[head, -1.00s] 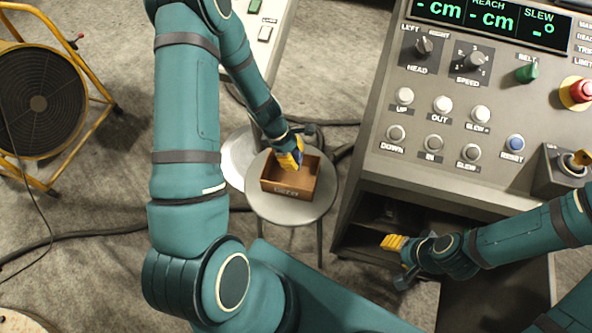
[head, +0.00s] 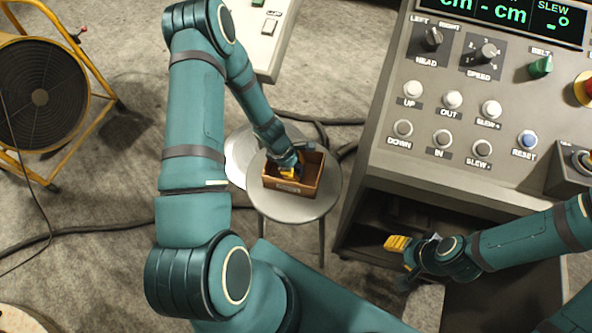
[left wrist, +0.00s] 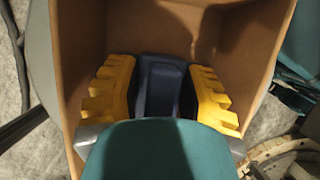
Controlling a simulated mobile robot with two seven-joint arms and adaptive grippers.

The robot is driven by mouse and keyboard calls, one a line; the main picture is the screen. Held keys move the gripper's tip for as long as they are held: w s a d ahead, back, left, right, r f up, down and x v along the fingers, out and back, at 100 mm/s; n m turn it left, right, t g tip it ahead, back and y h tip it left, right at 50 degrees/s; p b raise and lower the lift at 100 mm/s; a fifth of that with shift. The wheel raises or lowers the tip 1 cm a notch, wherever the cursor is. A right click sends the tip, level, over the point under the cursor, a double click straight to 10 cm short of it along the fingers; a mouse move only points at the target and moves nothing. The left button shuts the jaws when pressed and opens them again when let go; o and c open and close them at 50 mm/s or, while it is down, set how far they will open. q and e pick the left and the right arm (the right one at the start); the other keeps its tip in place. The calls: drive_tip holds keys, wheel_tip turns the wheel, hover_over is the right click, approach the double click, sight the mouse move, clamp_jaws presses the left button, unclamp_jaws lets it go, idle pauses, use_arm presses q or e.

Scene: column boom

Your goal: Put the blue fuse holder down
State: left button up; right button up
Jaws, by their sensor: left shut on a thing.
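My left gripper (head: 290,172) reaches down into a brown open box (head: 304,188) on a round grey stool. In the left wrist view its yellow fingers (left wrist: 163,92) are shut on the dark blue fuse holder (left wrist: 161,78), inside the walls of the box (left wrist: 75,45). I cannot tell whether the fuse holder touches the box floor. In the head view the arm and fingers hide most of it. My right gripper (head: 397,243) shows yellow fingers in front of the open shelf under the console; its opening is unclear.
The round stool (head: 285,207) has some bare top around the box. A grey control console (head: 450,170) with knobs and buttons stands at the right. A fan in a yellow frame (head: 40,97) is at the left. Dark cables (head: 90,230) cross the floor.

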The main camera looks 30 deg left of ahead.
use_arm(q)
drive_tip(key=shift+f, duration=0.1)
drive_tip(key=o, duration=1.1)
drive_tip(key=shift+r, duration=0.2)
drive_tip(key=p+v, duration=0.3)
drive_tip(key=v, duration=0.9)
drive_tip(key=s+d+m, duration=0.3)
drive_tip(key=d+m, duration=0.3)
drive_tip(key=d, duration=0.1)
drive_tip(key=s+d+f+m, duration=0.1)
drive_tip(key=s+d+m, duration=0.2)
drive_tip(key=d+m, duration=0.4)
drive_tip(key=s+d+m, duration=0.3)
drive_tip(key=d+m, duration=0.3)
drive_tip(key=d, duration=0.1)
drive_tip(key=shift+s+d+f+m, duration=0.15)
drive_tip(key=shift+s+f+m, duration=0.15)
drive_tip(key=shift+m, duration=0.1)
